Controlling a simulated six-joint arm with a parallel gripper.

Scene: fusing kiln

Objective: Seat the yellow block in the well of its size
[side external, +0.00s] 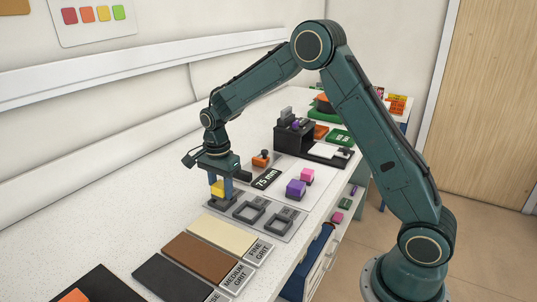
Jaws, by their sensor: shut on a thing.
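The yellow block (217,188) is between the fingers of my gripper (221,194), which is shut on it. The gripper points down over the far left end of a grey plate (262,228) with square wells. Two wells show open and empty, a middle one (249,212) and one at the right (278,222). The fingers hide what lies directly under the block. I cannot tell whether the block is above a well or partly in one.
A black "75 mm" plate (267,178) and an orange knobbed piece (261,159) lie behind. Grit pads (200,257) lie in front. The white bench (120,190) is clear at left.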

